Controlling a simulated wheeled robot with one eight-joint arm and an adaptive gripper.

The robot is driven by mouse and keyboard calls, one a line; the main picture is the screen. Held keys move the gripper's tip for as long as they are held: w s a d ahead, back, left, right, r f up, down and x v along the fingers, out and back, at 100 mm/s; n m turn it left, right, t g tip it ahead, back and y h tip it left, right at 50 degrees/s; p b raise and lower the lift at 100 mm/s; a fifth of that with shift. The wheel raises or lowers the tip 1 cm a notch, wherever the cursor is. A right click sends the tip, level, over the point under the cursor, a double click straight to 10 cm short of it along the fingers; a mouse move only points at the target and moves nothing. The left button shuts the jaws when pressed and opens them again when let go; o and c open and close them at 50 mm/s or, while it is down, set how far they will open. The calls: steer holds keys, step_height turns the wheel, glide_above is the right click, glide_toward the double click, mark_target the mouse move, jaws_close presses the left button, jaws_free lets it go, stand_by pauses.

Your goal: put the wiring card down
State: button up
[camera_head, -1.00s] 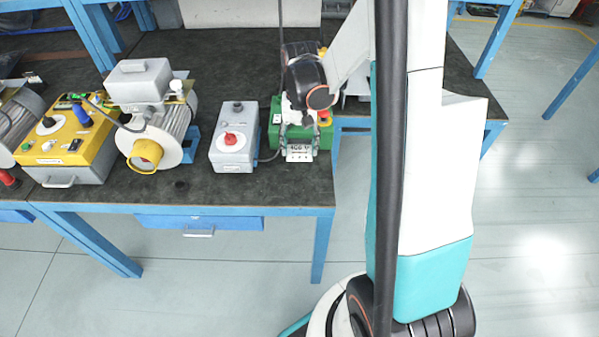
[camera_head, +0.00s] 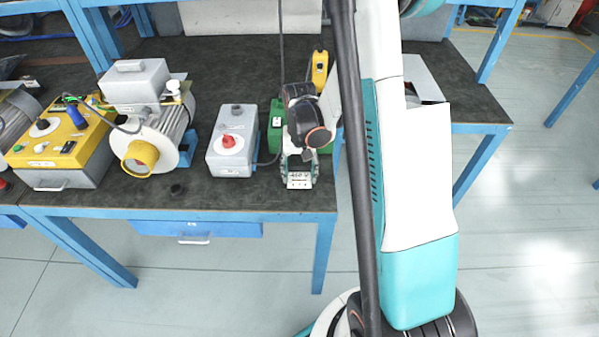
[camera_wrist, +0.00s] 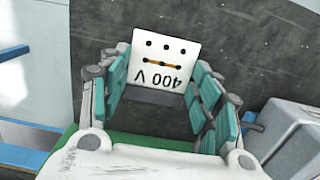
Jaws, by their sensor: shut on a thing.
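The wiring card (camera_wrist: 164,62) is a white square plate with black dots, an orange bar and "400 V", upside down in the wrist view. My gripper (camera_wrist: 158,80) is shut on it, with a teal finger at each side. In the head view the card (camera_head: 299,181) shows at the lower end of my gripper (camera_head: 300,168), near the front right corner of the dark bench top (camera_head: 240,200). I cannot tell whether the card touches the bench top.
A grey box with a red knob (camera_head: 228,142) stands left of my gripper. A green box (camera_head: 276,125) is behind it, partly hidden. A blower with a yellow outlet (camera_head: 141,157) stands further left. Bare bench top lies in front of the grey box.

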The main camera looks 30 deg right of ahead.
mark_target(300, 174)
steer(key=shift+f, duration=0.2)
steer(key=o, duration=0.9)
steer(key=shift+r, duration=0.1)
steer(key=shift+r, duration=0.1)
steer(key=r+p, duration=0.1)
steer(key=r, duration=0.3)
steer(key=r+p, duration=0.2)
steer(key=r, duration=0.2)
steer(key=w+r+p, duration=0.1)
steer(key=r+p, duration=0.1)
steer(key=r, duration=0.2)
steer(key=shift+d, duration=0.3)
